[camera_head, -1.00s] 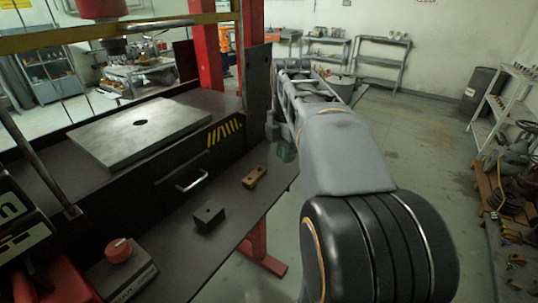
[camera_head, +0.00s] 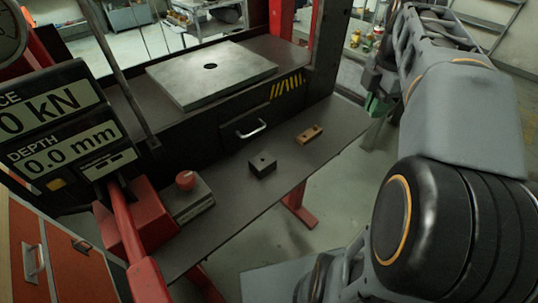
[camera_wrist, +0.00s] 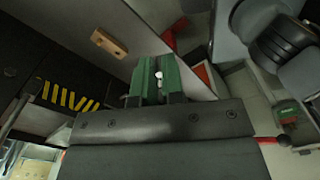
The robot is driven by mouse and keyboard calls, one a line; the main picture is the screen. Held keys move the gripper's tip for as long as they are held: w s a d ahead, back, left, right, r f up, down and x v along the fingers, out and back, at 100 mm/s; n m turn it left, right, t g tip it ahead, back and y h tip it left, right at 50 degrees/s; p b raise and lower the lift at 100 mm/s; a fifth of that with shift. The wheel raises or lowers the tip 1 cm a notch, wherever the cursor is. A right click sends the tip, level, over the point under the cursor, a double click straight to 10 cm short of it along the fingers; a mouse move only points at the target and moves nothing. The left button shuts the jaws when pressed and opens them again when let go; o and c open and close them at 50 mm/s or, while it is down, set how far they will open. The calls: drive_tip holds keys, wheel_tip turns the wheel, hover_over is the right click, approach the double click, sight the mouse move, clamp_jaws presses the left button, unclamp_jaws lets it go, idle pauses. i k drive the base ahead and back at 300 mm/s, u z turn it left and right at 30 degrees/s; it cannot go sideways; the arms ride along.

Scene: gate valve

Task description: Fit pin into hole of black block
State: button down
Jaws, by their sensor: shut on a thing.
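The black block (camera_head: 262,164) with a small hole in its top stands on the dark bench shelf in the head view. My gripper (camera_head: 376,104) is at upper right, by the shelf's far right end and well apart from the block. In the wrist view its green fingers (camera_wrist: 157,78) are shut on a small pale, shiny piece (camera_wrist: 158,76), apparently the pin. Only that bit of it shows; the rest is hidden between the fingers. The black block is not clearly visible in the wrist view.
A wooden block with holes (camera_head: 309,133) lies right of the black block; it also shows in the wrist view (camera_wrist: 108,42). A grey box with a red button (camera_head: 186,181) stands left. A steel plate (camera_head: 211,72) lies behind, above a drawer handle (camera_head: 251,130). Shelf around the block is clear.

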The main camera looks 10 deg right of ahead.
sight(263, 164)
drive_tip(key=z, duration=0.6)
drive_tip(key=k, duration=1.35)
drive_tip(key=u, duration=0.75)
drive_tip(key=i, duration=1)
